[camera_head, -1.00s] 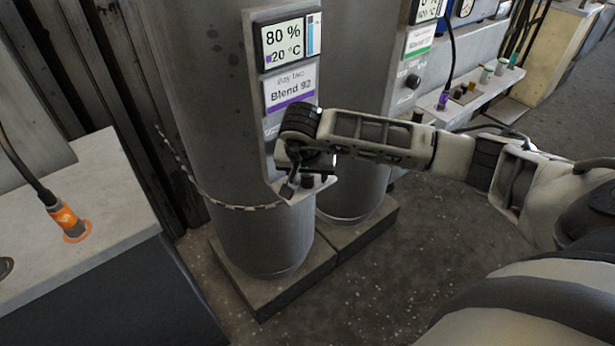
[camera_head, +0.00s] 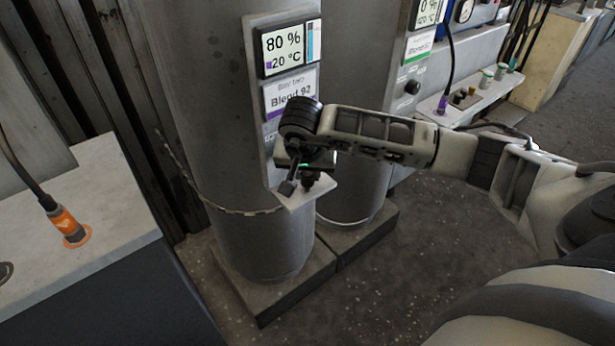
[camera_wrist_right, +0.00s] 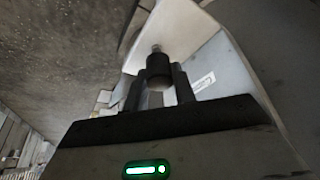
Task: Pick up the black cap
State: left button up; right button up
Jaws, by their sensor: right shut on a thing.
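The black cap (camera_wrist_right: 158,66) is a short dark cylinder between the two fingers of my right gripper in the right wrist view. A small metal stub shows just past its far end. My right gripper (camera_wrist_right: 158,82) is shut on the cap. In the head view my right gripper (camera_head: 300,176) is at the small pale shelf (camera_head: 304,196) on the front of the grey tank, and the cap (camera_head: 309,180) shows as a dark shape there. I cannot tell whether the cap is clear of the shelf. My left gripper is not in view.
The grey tank (camera_head: 200,120) stands close behind the gripper, with a chain (camera_head: 232,211) around it. Its panel shows a display (camera_head: 283,48) and a "Blend 92" label (camera_head: 290,92). A bench with an orange connector (camera_head: 68,224) stands at left. The floor at front is clear.

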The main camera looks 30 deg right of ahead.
jog(key=s+a+r, duration=0.3)
jog(key=s+r, duration=0.8)
jog(key=s, duration=0.2)
jog(key=shift+s+a, duration=0.2)
jog(key=shift+s, duration=0.15)
